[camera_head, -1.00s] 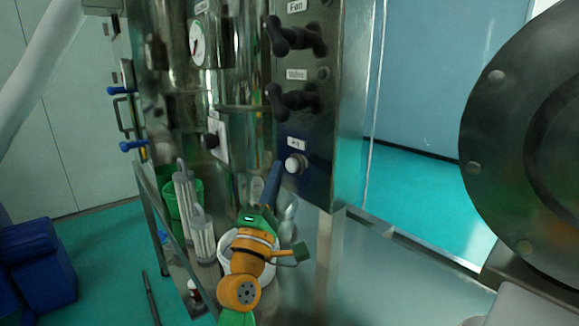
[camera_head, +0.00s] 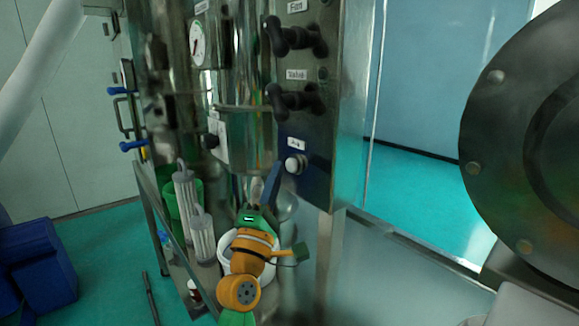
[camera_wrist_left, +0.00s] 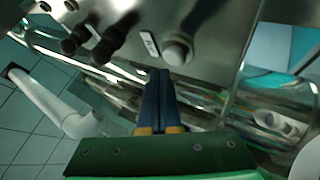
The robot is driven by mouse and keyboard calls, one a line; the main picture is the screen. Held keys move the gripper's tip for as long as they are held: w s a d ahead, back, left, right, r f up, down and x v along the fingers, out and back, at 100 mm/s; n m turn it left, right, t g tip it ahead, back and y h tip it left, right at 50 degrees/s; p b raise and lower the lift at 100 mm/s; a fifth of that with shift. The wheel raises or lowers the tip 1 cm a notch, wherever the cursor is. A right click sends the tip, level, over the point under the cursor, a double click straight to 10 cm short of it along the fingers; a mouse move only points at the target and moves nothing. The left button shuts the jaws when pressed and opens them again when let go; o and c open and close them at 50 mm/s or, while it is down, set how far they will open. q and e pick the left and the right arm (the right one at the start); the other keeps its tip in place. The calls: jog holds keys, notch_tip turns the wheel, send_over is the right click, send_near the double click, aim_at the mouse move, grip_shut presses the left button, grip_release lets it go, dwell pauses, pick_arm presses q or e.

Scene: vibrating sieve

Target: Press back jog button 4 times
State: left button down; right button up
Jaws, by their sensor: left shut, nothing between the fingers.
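The jog button (camera_head: 293,165) is a round pale knob under a small white label on the lower part of the metal control panel. It also shows in the left wrist view (camera_wrist_left: 177,52), just beyond the fingertips and slightly to their right. My left gripper (camera_head: 277,166) has dark blue fingers shut together with nothing between them. Its tips are close beside the button, on its left in the head view. I cannot tell whether they touch it. My right gripper is not in view.
Two black knobs, labelled Fan (camera_head: 296,36) and Valve (camera_head: 294,101), stick out above the button. A white coiled hose (camera_head: 226,262) and clear cylinders (camera_head: 202,238) are near my left arm. A large dark round flange (camera_head: 530,140) stands at right.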

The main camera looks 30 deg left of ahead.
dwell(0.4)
pick_arm(q)
jog(key=shift+w+d, duration=0.15)
jog(key=shift+w, duration=0.25)
jog(key=shift+w+d, duration=0.2)
jog(key=shift+w, duration=0.25)
dwell(0.7)
jog(key=shift+s, duration=0.1)
jog(key=shift+s+a, duration=0.3)
jog(key=shift+s, duration=0.4)
jog(key=s, duration=0.1)
jog(key=s+a+p, duration=0.1)
jog(key=s, duration=0.1)
jog(key=s+a, duration=0.1)
jog(key=shift+s, duration=0.35)
